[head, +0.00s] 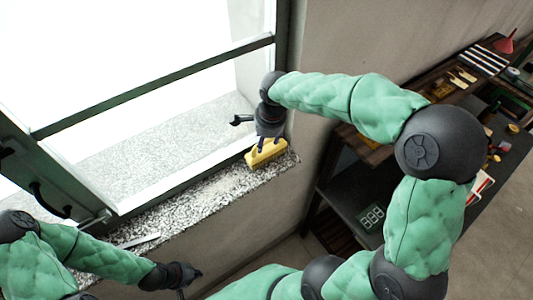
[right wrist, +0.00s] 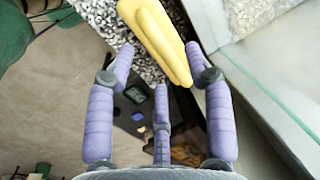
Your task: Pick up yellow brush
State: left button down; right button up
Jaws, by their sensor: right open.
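The yellow brush (head: 268,153) lies on the speckled stone window sill (head: 215,186), near its right end. It also shows in the right wrist view (right wrist: 153,35), slanting across the top middle. My right gripper (head: 262,143) is right above the brush, pointing down. In the right wrist view its purple fingers (right wrist: 160,62) are spread open, with the brush at the tips between them; I cannot tell whether they touch it. My left gripper (head: 187,273) is at the lower left, in front of the sill and away from the brush. Its fingers are too small to read.
The window frame (head: 160,85) rises behind the sill. A thin light-coloured item (head: 140,241) lies on the sill's left part. A dark shelf (head: 350,185) with tools and a digital display (head: 371,216) stands to the right. The sill between is clear.

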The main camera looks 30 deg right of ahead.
aim_at(266, 149)
jog(key=f, duration=0.2)
jog(key=w+f+b, duration=0.1)
jog(key=f, duration=0.1)
jog(key=shift+w+f+b, duration=0.1)
jog(key=shift+w+b, duration=0.1)
jog(key=shift+b, duration=0.1)
jog(key=shift+s, duration=0.2)
jog(key=shift+r, duration=0.2)
jog(key=c, duration=0.5)
grip_shut()
